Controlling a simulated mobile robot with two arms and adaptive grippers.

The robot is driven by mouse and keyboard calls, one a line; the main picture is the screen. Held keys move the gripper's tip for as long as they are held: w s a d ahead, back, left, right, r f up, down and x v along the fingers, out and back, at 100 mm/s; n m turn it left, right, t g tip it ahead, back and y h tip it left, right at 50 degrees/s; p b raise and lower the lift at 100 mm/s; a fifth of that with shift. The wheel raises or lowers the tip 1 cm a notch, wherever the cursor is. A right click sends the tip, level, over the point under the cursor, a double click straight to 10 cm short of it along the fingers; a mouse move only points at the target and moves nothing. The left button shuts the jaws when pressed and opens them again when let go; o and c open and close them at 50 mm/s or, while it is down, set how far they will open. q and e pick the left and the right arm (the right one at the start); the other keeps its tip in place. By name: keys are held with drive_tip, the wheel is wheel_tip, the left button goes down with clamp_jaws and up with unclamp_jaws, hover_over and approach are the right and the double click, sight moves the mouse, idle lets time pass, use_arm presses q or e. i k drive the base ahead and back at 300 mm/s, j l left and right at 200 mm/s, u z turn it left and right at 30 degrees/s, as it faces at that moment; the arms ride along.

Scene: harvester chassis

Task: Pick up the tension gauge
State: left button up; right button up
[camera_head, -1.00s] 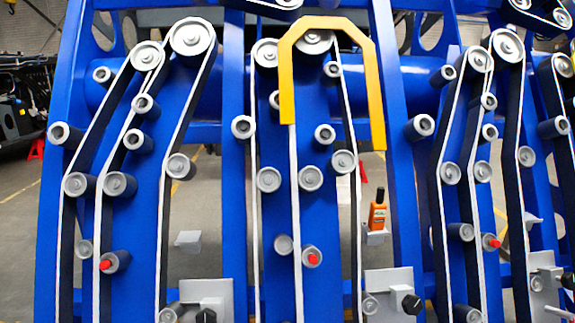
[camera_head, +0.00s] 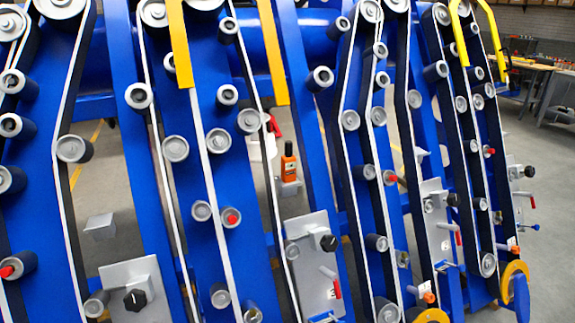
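The tension gauge (camera_head: 289,165) is a small orange device with a black upper end, seen in the head view a little right of centre. It stands upright on a small grey bracket (camera_head: 290,187) in the gap between two blue chassis uprights. Neither of my grippers shows in this view, so I cannot see where they are relative to the gauge.
The blue harvester chassis (camera_head: 306,100) fills most of the view, with belts over several grey rollers. Grey plates with black knobs, such as one plate (camera_head: 318,283), stick out low down. A yellow guard (camera_head: 180,45) hangs above. Open floor (camera_head: 548,180) and workbenches lie at right.

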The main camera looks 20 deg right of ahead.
sight(289, 161)
drive_tip(key=k, duration=0.25)
drive_tip(key=k+u, duration=0.15)
drive_tip(key=u, duration=0.2)
drive_tip(key=k+u, duration=0.1)
drive_tip(key=u, duration=0.2)
drive_tip(key=k+j+u, duration=0.15)
drive_tip(key=u, duration=0.2)
drive_tip(key=l+u, duration=0.3)
drive_tip(key=l, duration=0.4)
drive_tip(key=l+u, duration=0.25)
drive_tip(key=l, duration=0.45)
drive_tip(key=k+l+u, duration=0.15)
drive_tip(key=l+u, duration=0.15)
drive_tip(key=l, duration=0.4)
